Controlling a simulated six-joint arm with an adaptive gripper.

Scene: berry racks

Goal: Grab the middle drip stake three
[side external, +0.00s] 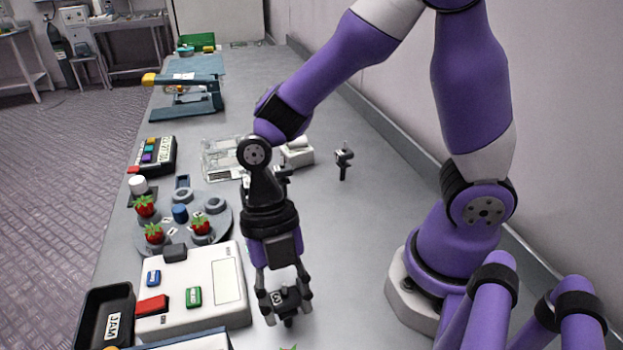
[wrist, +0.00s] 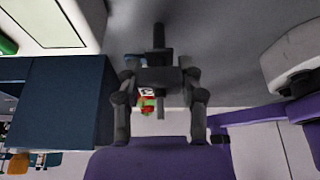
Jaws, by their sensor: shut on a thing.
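My gripper (side external: 284,297) is shut on a black drip stake (side external: 290,301), in the open strip of bench right of the white device. The stake has a blocky head with a small pale mark, too small to read, and its thin point faces down. I cannot tell whether the point touches the bench. In the wrist view the stake (wrist: 158,72) sits between the two fingers of my gripper (wrist: 160,82). Another black drip stake (side external: 344,159) stands upright farther back. A dark piece (side external: 283,173) behind my wrist is mostly hidden and may be another stake.
A white device (side external: 220,290) with coloured buttons lies close left of my gripper. A round grey rack (side external: 183,234) holds several strawberries. A black JAM tray (side external: 88,318) is at the front left. A clear box (side external: 222,158) and white block (side external: 298,152) stand farther back. Bench to the right is clear.

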